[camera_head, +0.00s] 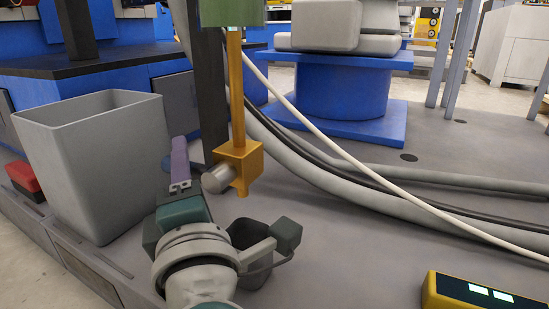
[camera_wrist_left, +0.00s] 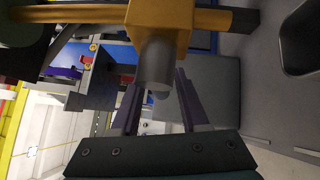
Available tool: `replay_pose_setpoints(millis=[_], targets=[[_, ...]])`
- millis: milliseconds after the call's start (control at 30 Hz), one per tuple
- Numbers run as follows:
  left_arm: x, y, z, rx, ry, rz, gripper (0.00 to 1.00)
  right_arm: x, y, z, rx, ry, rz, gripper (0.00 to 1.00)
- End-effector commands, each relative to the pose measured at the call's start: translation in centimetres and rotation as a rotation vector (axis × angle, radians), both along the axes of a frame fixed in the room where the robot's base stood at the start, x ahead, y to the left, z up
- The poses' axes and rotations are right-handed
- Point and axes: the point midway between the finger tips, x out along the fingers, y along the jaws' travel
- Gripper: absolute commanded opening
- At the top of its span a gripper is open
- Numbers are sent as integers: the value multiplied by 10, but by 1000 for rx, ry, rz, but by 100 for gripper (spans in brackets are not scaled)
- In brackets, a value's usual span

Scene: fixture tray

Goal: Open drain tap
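The drain tap is an orange block (camera_head: 235,165) with a short grey cylindrical knob (camera_head: 216,178), at the lower end of an orange pipe (camera_head: 236,85). My left gripper (camera_head: 180,160) is just left of the knob in the head view, its purple finger pointing up. In the left wrist view the grey knob (camera_wrist_left: 157,65) shows between the two fingers of my left gripper (camera_wrist_left: 156,88), with gaps on both sides. The gripper is open. I cannot tell how deep the knob sits between the fingers. My right gripper is not in view.
A dark bucket (camera_head: 262,235) stands below the tap, partly hidden by my left arm. A large grey bin (camera_head: 95,160) stands at left beside a red object (camera_head: 22,178). Grey hoses (camera_head: 320,178) cross the floor at right. A yellow box (camera_head: 480,292) is at lower right.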

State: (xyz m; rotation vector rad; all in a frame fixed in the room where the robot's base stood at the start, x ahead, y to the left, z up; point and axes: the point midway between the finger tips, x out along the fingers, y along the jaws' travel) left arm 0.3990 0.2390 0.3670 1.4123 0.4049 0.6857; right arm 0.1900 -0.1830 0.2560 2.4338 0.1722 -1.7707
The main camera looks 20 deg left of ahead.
Motion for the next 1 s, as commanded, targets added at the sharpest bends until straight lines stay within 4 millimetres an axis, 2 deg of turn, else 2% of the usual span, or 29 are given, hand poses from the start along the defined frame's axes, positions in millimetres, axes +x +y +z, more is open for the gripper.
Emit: replay_pose_setpoints(millis=[67, 367, 1000], targets=[[0, 0, 0, 0, 0, 0, 34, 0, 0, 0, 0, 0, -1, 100], [0, 0, 0, 0, 0, 0, 1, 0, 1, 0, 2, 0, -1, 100], [0, 0, 0, 0, 0, 0, 0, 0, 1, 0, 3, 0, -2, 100]])
